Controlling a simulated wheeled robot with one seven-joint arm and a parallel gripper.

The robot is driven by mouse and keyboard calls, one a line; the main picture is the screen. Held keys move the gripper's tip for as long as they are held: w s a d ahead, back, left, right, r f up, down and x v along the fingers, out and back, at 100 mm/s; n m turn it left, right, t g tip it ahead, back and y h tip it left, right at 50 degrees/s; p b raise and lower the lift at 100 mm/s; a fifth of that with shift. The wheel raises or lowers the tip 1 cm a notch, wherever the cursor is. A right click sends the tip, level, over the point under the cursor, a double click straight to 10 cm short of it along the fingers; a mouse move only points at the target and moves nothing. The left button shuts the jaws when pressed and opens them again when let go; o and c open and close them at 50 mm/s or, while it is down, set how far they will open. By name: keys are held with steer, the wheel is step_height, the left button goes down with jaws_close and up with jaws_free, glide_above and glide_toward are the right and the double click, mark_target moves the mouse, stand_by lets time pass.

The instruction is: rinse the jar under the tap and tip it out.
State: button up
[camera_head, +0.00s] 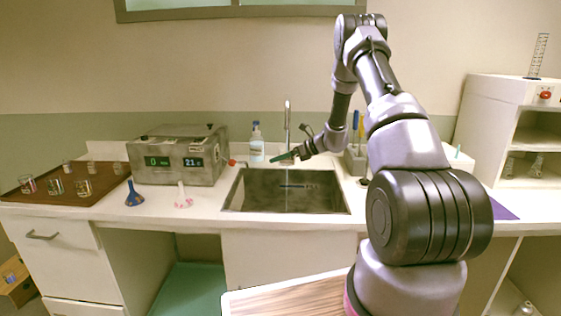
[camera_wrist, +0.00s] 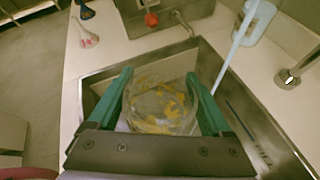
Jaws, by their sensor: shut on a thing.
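The clear glass jar (camera_wrist: 160,108) with yellow-orange residue shows between the green fingers of my gripper (camera_wrist: 165,90) in the wrist view. My gripper is shut on it, above the sink. In the head view my gripper (camera_head: 284,158) is beside the tap (camera_head: 288,122), over the back of the sink (camera_head: 236,207); I cannot make out the jar there. A pale blue streak, apparently running water (camera_wrist: 236,45), passes close to the right finger in the wrist view. I cannot tell whether it enters the jar. The tap base (camera_wrist: 288,78) stands at the right there.
A soap bottle (camera_head: 257,146) stands behind the sink. A grey device with displays (camera_head: 150,145) and two small flasks, blue (camera_head: 134,197) and pink-spotted (camera_head: 183,199), are left of it. A brown tray (camera_head: 60,197) with several glasses is farther left. White shelving (camera_head: 490,100) stands at right.

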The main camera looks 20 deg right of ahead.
mark_target(287, 160)
steer(key=w+d, duration=0.1)
steer(key=w, duration=0.4)
steer(key=shift+w+d+f, duration=0.35)
steer(key=shift+d+f, duration=0.05)
steer(key=shift+f, duration=0.05)
stand_by(1.6)
steer(key=shift+s+a, duration=0.45)
steer(key=shift+s, duration=1)
steer(key=shift+s+a, duration=0.4)
steer(key=shift+s, duration=1)
steer(key=shift+s+a, duration=0.45)
steer(key=shift+s, duration=1)
steer(key=shift+a, duration=0.1)
